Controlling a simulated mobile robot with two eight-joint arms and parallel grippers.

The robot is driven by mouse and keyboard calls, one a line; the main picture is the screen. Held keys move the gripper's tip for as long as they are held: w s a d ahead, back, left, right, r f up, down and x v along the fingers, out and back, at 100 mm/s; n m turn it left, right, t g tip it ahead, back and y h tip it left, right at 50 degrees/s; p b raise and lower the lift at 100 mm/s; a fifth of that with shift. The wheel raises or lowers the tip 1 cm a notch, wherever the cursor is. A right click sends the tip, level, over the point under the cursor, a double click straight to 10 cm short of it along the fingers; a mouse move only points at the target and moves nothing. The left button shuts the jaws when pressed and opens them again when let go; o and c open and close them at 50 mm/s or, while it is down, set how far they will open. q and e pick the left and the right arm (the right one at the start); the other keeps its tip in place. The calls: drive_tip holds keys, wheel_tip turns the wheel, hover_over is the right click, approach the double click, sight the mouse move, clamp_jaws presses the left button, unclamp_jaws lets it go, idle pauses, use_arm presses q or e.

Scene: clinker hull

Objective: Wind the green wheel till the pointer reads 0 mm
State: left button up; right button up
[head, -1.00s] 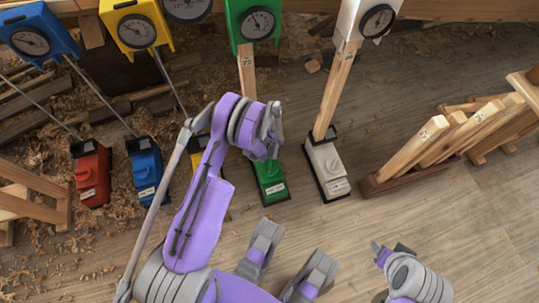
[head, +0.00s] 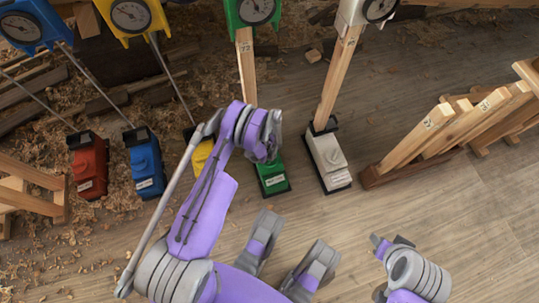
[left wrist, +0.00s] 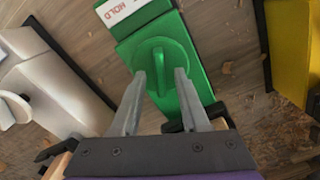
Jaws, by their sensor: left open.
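The green wheel (left wrist: 160,67) is a round knob with a raised bar across it, on top of the green base unit (head: 273,180). In the left wrist view a white label reading "HOLD" is on that unit. My left gripper (left wrist: 160,80) is open, its two fingertips apart at the near part of the wheel, one on each side of the bar. I cannot tell if they touch. In the head view my left gripper (head: 264,155) hides the wheel. The green gauge (head: 252,12) is cut off at the top and its reading is too small to tell. My right gripper (head: 390,243) is low, away from the units.
A white unit (head: 329,160) stands right of the green one; yellow (head: 203,154), blue (head: 145,162) and red (head: 88,165) units stand left. A wooden rack (head: 372,178) holds boards at the right. Open floor lies between it and my right arm.

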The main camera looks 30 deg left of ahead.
use_arm(q)
drive_tip(key=shift+f, duration=0.2)
drive_tip(key=shift+c, duration=0.2)
clamp_jaws()
drive_tip(key=shift+m, duration=0.4)
drive_tip(key=m, duration=0.4)
drive_tip(key=shift+m, duration=0.3)
drive_tip(key=m, duration=0.5)
drive_tip(key=shift+m+p, duration=0.3)
drive_tip(key=shift+m, duration=0.1)
